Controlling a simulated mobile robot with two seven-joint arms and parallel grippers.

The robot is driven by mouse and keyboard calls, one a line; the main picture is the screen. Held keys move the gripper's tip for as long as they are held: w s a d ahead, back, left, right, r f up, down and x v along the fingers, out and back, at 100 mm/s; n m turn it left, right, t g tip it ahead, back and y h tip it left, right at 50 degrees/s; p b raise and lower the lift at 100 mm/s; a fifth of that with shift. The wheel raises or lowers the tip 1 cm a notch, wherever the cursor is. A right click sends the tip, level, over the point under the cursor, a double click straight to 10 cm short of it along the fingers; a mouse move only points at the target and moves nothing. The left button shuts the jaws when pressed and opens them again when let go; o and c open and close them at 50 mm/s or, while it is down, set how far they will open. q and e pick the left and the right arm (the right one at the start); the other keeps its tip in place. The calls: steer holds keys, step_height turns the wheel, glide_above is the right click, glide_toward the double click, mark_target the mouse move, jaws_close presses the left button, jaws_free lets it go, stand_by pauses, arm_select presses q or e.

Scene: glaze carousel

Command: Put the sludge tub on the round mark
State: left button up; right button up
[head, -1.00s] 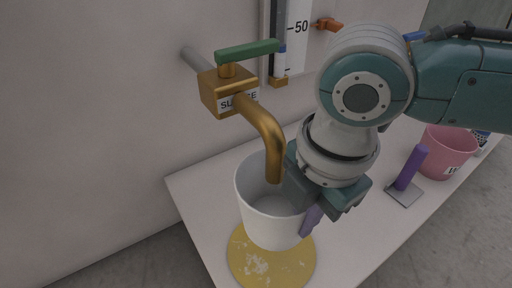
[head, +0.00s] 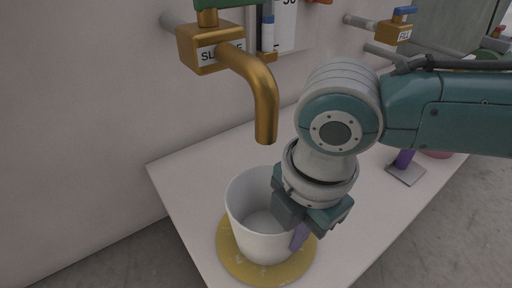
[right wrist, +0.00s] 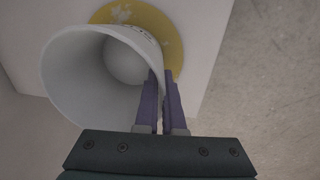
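The white sludge tub (head: 262,222) is upright over the yellow round mark (head: 228,250) on the bench, roughly centred on it in the head view. I cannot tell whether its base touches the mark. My right gripper (head: 300,236) is shut on the tub's wall at the right side. In the right wrist view, the purple fingers (right wrist: 162,105) pinch the rim of the tub (right wrist: 75,70), and the mark (right wrist: 172,45) shows beyond it. The inside of the tub looks empty. My left gripper is not in view.
A brass tap (head: 262,90) hangs above and behind the tub, its spout clear of the rim. A purple-handled tool (head: 405,172) and a partly hidden pink tub (head: 438,154) are on the bench at right. The bench (head: 185,190) is bare at left.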

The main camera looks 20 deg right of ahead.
steer(key=o, duration=0.4)
steer(key=shift+r, duration=0.1)
step_height(320, 180, up, 12)
steer(key=s+p, duration=0.1)
steer(key=p, duration=0.9)
steer(key=s+a+r+m+t+y, duration=0.2)
steer(key=s+a+r+m+y, duration=0.15)
steer(key=s+a+m, duration=0.45)
steer(key=s+d+m+h, duration=0.3)
steer(key=s+d+m, duration=0.2)
steer(key=d+m, duration=0.7)
steer(key=shift+d+r+t+h, duration=0.25)
steer(key=shift+d+t+h, duration=0.1)
steer(key=shift+d, duration=0.9)
steer(key=shift+w, duration=0.1)
